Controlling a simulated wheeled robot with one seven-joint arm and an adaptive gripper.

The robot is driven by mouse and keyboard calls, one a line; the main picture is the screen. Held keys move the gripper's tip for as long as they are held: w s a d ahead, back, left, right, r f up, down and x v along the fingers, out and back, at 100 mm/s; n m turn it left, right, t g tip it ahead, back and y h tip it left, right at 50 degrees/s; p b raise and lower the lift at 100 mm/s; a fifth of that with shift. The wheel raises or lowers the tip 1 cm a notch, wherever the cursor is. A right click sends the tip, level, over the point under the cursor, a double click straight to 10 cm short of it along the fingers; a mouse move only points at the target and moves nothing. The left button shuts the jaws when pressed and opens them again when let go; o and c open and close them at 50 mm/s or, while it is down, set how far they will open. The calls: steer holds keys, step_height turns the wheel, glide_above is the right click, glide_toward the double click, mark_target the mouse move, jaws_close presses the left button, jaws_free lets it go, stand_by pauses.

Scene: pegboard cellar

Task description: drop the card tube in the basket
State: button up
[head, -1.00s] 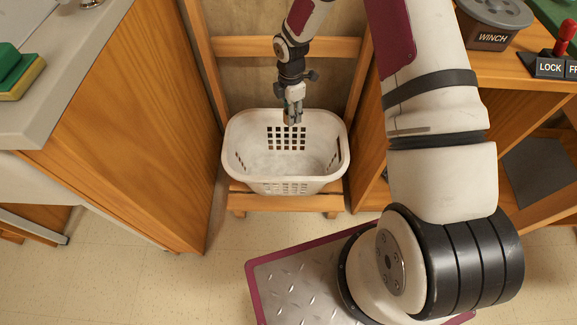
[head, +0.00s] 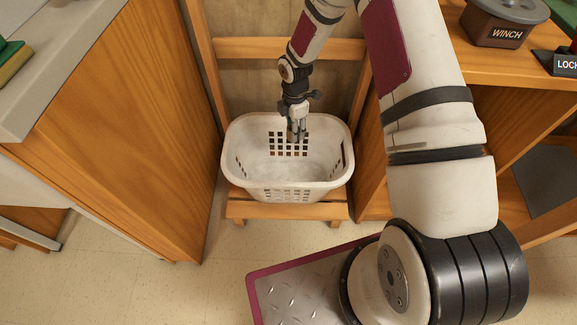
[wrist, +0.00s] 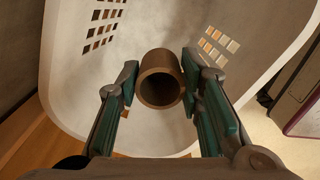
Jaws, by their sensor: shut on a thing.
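The card tube (wrist: 160,78) is a short brown hollow cylinder, seen nearly end-on in the wrist view. My gripper (wrist: 158,84) is shut on it, with a green-padded finger on each side. In the head view my gripper (head: 297,138) points down over the back part of the white basket (head: 262,194), and the tube is hard to make out there. The basket has square holes in its walls and looks empty. It also shows behind the tube in the wrist view (wrist: 75,70).
The basket stands on a low wooden stand (head: 285,209) between a wooden cabinet (head: 120,130) on the left and an open wooden shelf unit (head: 515,100) on the right. A winch box (head: 500,25) sits on the right unit.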

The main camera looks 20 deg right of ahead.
steer(key=o, duration=0.9)
steer(key=shift+c, duration=0.2)
steer(key=shift+r, duration=0.1)
step_height(320, 180, up, 12)
